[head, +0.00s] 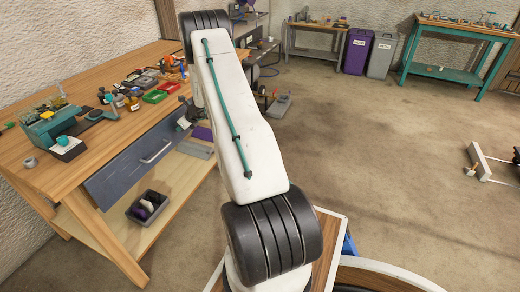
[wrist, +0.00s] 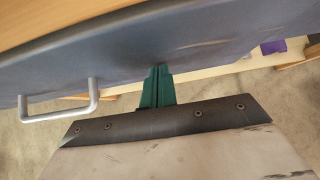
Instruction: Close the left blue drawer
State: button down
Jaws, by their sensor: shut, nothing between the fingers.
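The blue-grey drawer (head: 119,176) sits under the top of the wooden workbench at the left, with a metal bar handle (head: 156,152). How far it stands open is hard to tell. In the wrist view the drawer front (wrist: 215,45) spans the upper part, with its handle (wrist: 58,113) at the lower left. My gripper (wrist: 158,72) shows there as green fingers, shut and empty. Its tips are at the drawer front, right of the handle; I cannot tell whether they touch.
The workbench top (head: 60,170) carries tools, small bottles and red and green trays. A grey bin (head: 149,206) stands on its lower shelf. A purple bin (head: 356,51), a grey bin (head: 382,56) and a teal table (head: 440,77) stand at the back. The floor at right is mostly clear.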

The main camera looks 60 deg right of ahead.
jog(key=w, duration=0.3)
jog(key=shift+w+r, duration=0.2)
jog(key=shift+w+a+r, duration=0.1)
dwell(0.3)
